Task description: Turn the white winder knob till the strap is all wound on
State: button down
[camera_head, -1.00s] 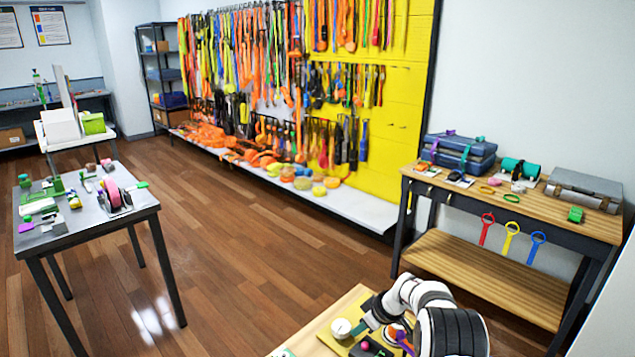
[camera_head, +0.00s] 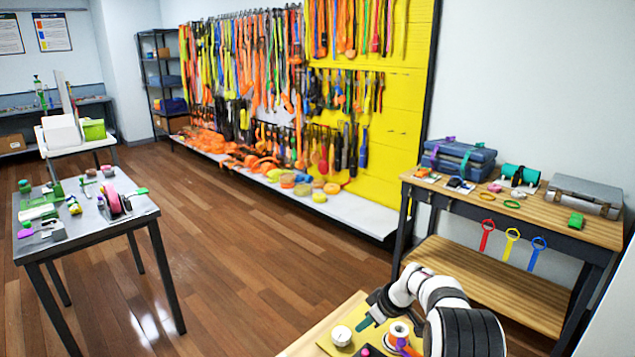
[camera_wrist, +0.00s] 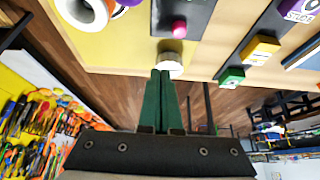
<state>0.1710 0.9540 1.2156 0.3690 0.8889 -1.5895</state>
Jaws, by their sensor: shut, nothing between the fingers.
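The white winder knob (camera_head: 341,335) stands on a yellow board (camera_head: 330,350) at the bottom of the head view. In the wrist view it appears as a pale short cylinder (camera_wrist: 172,62) just beyond my fingertips. My gripper (camera_head: 364,323) has green fingers pressed together and empty; they also show in the wrist view (camera_wrist: 161,74). The fingertips are close to the knob, up and right of it in the head view; I cannot tell whether they touch.
A pink button (camera_wrist: 180,28) on a black plate is near the knob. Yellow (camera_wrist: 260,48) and green (camera_wrist: 232,76) blocks lie to the right in the wrist view. A wooden workbench (camera_head: 560,215) stands at the right and a grey table (camera_head: 140,208) at the left. Open floor lies between.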

aim_at(342, 337)
notch_tip(342, 337, up, 2)
jog(key=s+a, duration=0.2)
jog(key=a, duration=0.1)
notch_tip(342, 337, down, 7)
jog(key=shift+s+d+r, duration=0.1)
jog(key=shift+d+r, duration=0.05)
jog(key=shift+r, duration=0.05)
dwell(0.4)
jog(key=shift+w, duration=0.25)
dwell(0.4)
jog(key=shift+w+d, duration=0.3)
jog(key=shift+d, duration=0.15)
jog(key=shift+w+d, duration=0.45)
jog(key=shift+w, duration=0.1)
jog(key=shift+w+d, duration=0.1)
jog(key=shift+w, duration=0.1)
